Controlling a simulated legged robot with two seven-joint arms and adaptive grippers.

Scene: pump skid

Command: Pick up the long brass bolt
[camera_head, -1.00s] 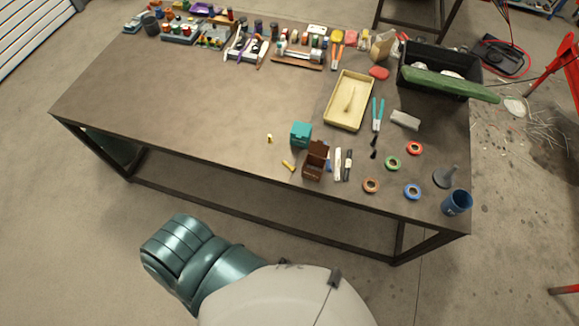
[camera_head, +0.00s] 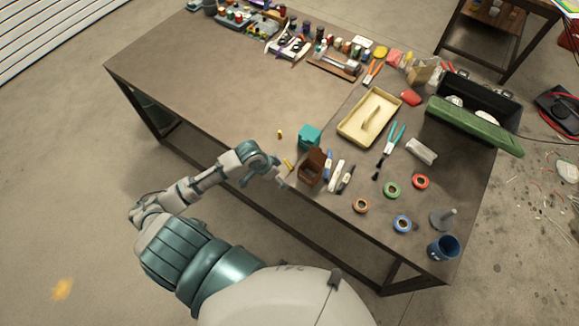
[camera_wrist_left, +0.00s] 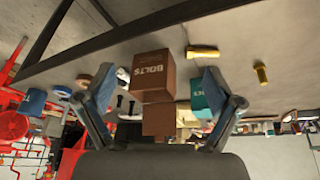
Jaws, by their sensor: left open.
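The long brass bolt (camera_head: 289,164) lies on the table near its front edge, left of the brown box. It also shows at the top of the left wrist view (camera_wrist_left: 203,52). A shorter brass piece (camera_head: 280,133) stands farther back, and shows in the wrist view (camera_wrist_left: 261,72). My left gripper (camera_head: 264,180) is at the front table edge, just left of and in front of the long bolt. In the wrist view its fingers (camera_wrist_left: 160,88) are spread, with nothing held. My right gripper is not in view.
The brown box (camera_wrist_left: 152,75), marked BOLTS, is close to the bolt's right. A teal box (camera_head: 309,140) stands behind it. Markers (camera_head: 336,175), tape rings (camera_head: 391,190) and a cream tray (camera_head: 352,133) are farther right.

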